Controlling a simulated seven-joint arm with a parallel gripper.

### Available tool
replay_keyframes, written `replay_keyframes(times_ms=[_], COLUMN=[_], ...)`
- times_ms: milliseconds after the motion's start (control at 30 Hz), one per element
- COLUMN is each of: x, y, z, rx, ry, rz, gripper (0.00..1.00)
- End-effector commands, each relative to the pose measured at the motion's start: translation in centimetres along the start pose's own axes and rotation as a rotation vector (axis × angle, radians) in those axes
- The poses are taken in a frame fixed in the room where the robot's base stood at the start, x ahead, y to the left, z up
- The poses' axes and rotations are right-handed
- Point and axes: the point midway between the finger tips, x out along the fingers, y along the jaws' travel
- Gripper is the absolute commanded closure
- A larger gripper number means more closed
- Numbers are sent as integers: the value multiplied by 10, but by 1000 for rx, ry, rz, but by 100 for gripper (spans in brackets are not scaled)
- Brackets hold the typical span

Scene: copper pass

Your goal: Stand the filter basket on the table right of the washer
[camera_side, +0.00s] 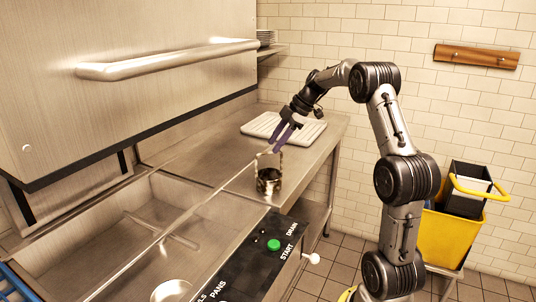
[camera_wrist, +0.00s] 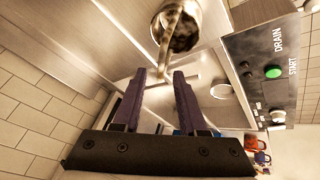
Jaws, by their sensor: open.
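The filter basket (camera_side: 268,181) is a shiny metal cup with an upright wire handle. It looks upright on the metal table (camera_side: 215,160), near its front edge and close to the washer (camera_side: 130,215). In the wrist view the basket (camera_wrist: 184,32) is at the top, its mouth dark. My gripper (camera_side: 279,149) is just above the basket, purple fingers pointing down. In the wrist view my gripper (camera_wrist: 159,73) is open, and the handle's end reaches the gap between its fingertips. Whether they touch the handle cannot be told.
A white ribbed rack (camera_side: 284,128) lies farther back on the table. The washer's raised hood (camera_side: 120,80) with its bar handle is at the left. A control panel (camera_side: 262,255) with a green button is in front. A yellow bucket (camera_side: 450,238) stands on the right.

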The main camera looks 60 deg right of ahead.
Motion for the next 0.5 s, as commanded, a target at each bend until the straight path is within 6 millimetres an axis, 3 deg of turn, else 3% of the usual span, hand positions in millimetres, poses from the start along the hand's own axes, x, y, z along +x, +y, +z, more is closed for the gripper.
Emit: replay_keyframes(times_ms=[100,333,433,500], x=[-21,-41,-44,-47], y=[0,-1,-12,-30], z=[1,-2,-21,-46], rx=[1,4,29,72], ry=[-1,-1,-14,-33], rz=[1,-1,-10,-20], gripper=[58,58,58,58])
